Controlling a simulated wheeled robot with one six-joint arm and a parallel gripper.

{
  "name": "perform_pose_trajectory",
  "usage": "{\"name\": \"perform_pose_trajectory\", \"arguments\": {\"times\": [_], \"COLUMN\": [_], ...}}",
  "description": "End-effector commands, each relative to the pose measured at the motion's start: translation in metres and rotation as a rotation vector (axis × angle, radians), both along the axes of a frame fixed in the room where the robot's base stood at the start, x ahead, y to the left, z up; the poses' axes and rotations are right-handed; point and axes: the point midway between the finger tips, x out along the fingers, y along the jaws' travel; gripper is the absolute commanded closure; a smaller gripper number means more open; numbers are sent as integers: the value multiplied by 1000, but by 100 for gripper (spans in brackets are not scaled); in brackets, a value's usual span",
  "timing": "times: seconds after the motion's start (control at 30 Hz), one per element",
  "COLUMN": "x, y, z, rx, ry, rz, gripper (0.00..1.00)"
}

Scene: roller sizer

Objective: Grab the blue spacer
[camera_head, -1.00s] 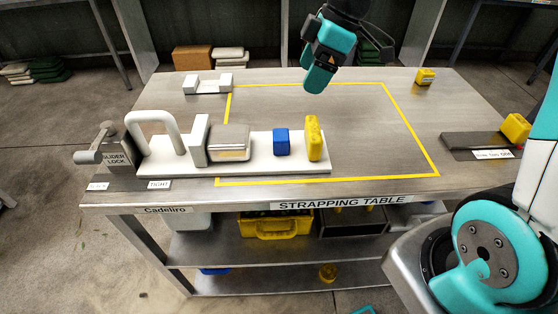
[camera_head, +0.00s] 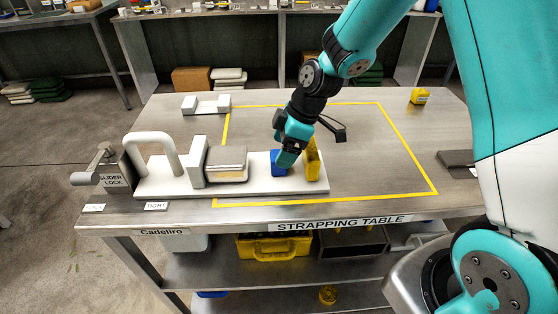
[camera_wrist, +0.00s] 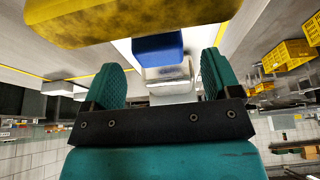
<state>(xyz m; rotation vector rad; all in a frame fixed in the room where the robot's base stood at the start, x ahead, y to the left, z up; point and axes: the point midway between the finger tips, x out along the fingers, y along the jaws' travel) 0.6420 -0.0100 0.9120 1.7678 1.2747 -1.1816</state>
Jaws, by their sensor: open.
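The blue spacer (camera_head: 279,168) stands on the white slider base (camera_head: 250,184), between a silver block (camera_head: 227,163) and a yellow block (camera_head: 312,163). My gripper (camera_head: 287,158) is low over the base, in front of the spacer's upper part in the head view. In the wrist view the blue spacer (camera_wrist: 158,47) lies ahead, between the lines of the two teal fingers of my gripper (camera_wrist: 160,80). The fingers are apart with nothing between them. The yellow block (camera_wrist: 120,18) crosses the top of the wrist view, close to the camera. The spacer's upper part is partly hidden in the head view.
A white handle (camera_head: 158,145) and the slider lock (camera_head: 110,172) stand at the left. A white bracket (camera_head: 206,105) lies at the back left, a small yellow piece (camera_head: 419,96) at the back right. The table inside the yellow outline is mostly clear right of the base.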

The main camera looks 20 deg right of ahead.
Motion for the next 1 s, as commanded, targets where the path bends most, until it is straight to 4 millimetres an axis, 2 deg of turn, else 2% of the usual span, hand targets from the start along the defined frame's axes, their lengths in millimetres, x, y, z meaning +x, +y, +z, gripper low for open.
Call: {"name": "perform_pose_trajectory", "arguments": {"times": [0.1, 0.2, 0.47, 0.7, 1.0], "x": [2, 3, 4, 4, 4], "y": [7, 10, 11, 11, 11], "z": [-18, -27, -29, -29, -28], "rx": [1, 1, 1, 1, 1], "ry": [5, 2, 0, 0, 0], "rz": [2, 1, 0, 0, 0], "gripper": [17, 17, 17, 70, 71]}}
